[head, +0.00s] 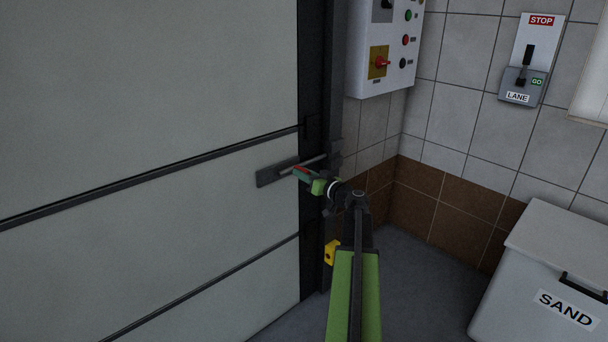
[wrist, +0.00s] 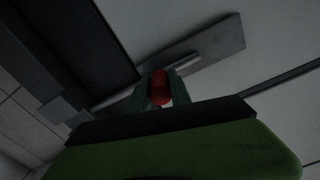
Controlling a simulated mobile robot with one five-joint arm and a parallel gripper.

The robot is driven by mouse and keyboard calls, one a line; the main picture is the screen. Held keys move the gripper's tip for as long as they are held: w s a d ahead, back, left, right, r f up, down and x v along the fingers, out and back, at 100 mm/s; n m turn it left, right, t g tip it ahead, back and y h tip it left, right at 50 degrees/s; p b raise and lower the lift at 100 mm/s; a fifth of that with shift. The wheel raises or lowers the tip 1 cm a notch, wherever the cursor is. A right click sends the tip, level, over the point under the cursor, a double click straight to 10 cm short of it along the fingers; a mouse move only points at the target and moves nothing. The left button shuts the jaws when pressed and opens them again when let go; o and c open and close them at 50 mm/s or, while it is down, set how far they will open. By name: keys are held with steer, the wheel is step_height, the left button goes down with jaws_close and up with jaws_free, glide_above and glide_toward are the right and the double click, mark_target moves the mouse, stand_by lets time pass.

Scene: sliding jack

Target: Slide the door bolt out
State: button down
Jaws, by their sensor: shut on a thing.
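The door bolt is a grey rod (head: 312,161) on a dark backplate (head: 268,176) near the right edge of the large pale door (head: 150,180). It has a red knob, which shows in the wrist view (wrist: 160,87). My gripper (head: 301,172) is at the bolt, with its green fingers shut on the red knob. In the wrist view the rod (wrist: 180,70) runs behind the knob across the plate (wrist: 228,40) and reaches toward the dark door frame. The fingers hide part of the rod, and I cannot tell how far its end sits in the keeper.
A white control box (head: 384,45) with buttons hangs right of the frame. A STOP lever panel (head: 530,60) is on the tiled wall. A white SAND bin (head: 540,270) stands at lower right. A yellow block (head: 332,252) sits low on the frame.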

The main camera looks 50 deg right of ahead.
steer(key=shift+w+a+f, duration=0.1)
steer(key=shift+w+a, duration=0.05)
steer(key=shift+a, duration=2.6)
steer(key=c, duration=1.2)
jaws_free()
steer(key=shift+a, duration=0.1)
steer(key=shift+c, duration=0.2)
steer(key=shift+o, duration=0.3)
